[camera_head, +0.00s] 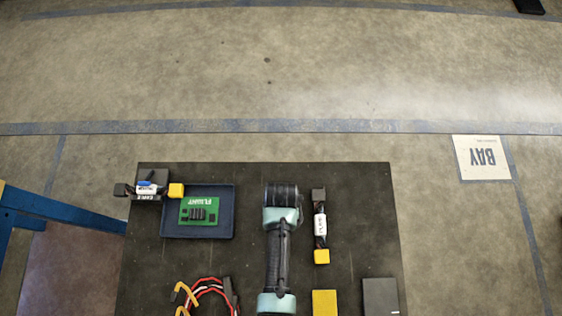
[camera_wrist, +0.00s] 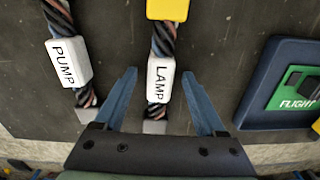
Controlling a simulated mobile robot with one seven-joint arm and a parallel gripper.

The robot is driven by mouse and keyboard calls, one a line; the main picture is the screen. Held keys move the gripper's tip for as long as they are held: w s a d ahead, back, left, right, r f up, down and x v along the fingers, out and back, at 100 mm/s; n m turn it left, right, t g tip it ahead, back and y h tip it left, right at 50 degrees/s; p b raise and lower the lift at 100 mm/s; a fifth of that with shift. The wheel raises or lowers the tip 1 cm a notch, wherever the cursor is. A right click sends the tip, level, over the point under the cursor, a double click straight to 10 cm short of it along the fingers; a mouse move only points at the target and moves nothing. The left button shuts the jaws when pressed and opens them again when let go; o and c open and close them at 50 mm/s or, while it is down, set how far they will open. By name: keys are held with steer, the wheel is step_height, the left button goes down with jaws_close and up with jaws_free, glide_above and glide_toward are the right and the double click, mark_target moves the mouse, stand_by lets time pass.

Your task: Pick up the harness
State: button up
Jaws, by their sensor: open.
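In the wrist view, a harness labelled LAMP (camera_wrist: 160,80) lies on the dark table top, with dark twisted wires, a yellow connector at the top and a grey one at the bottom. My gripper (camera_wrist: 159,75) is open, one blue finger on each side of this harness, apart from it. Whether the fingers are above it or down at its level is unclear. A harness labelled PUMP (camera_wrist: 70,64) lies to the left; it also shows in the head view (camera_head: 320,225). The LAMP harness is hidden beneath my arm in the head view.
A dark blue tray (camera_head: 228,228) holds a green FLIGHT board (camera_head: 200,211). Another harness (camera_head: 148,189) with a yellow connector is by its left side. Red and yellow wires (camera_head: 205,290), a yellow block (camera_head: 325,303) and a dark block (camera_head: 380,297) lie near the bottom.

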jaws_close()
stand_by(0.3)
